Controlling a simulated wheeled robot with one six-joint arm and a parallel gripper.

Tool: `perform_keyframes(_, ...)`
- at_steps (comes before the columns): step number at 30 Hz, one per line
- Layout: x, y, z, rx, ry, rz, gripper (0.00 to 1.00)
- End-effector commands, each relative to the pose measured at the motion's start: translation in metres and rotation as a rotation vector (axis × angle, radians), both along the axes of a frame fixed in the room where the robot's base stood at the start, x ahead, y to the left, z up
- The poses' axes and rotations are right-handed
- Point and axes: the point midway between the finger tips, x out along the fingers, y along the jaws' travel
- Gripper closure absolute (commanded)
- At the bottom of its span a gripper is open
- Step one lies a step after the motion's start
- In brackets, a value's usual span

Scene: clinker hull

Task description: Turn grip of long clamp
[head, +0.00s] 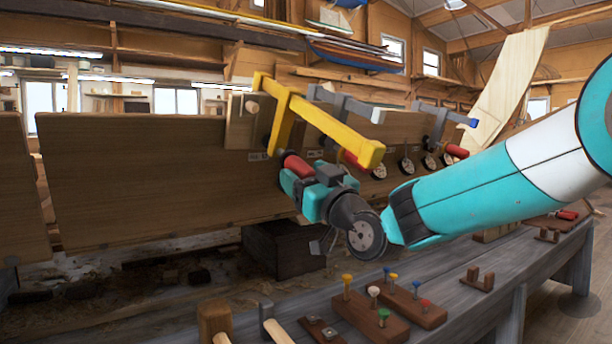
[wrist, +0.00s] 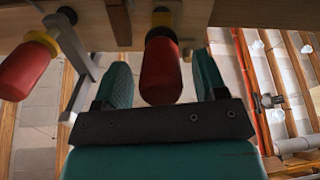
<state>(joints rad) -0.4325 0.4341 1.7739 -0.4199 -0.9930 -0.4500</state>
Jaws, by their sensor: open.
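A long yellow clamp (head: 325,128) is fixed over the top edge of a wooden hull plank (head: 160,165). My gripper (head: 296,176) is at the plank face below the clamp's bar. A red grip (head: 298,165) shows at its fingers. In the wrist view, a red grip (wrist: 161,75) with a dark collar stands between the two teal fingers of my gripper (wrist: 162,68). The fingers are open, with a gap visible at each side of the grip. The head view does not clearly show how the grip joins the yellow clamp.
Grey clamps (head: 350,103) stand along the plank to the right. A second red grip (wrist: 24,70) with a yellow collar is at the left in the wrist view. Below, a grey bench (head: 450,290) holds wooden blocks with coloured pegs (head: 372,315). A dark box (head: 283,250) sits under the plank.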

Motion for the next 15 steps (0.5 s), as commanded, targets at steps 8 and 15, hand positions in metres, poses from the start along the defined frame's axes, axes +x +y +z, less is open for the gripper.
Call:
perform_keyframes(8,-0.0003,-0.0002,0.0001,0.000,0.000,0.000,0.74)
perform_keyframes(15,-0.0004,-0.0003,0.0002,0.005,0.003,0.002,0.84)
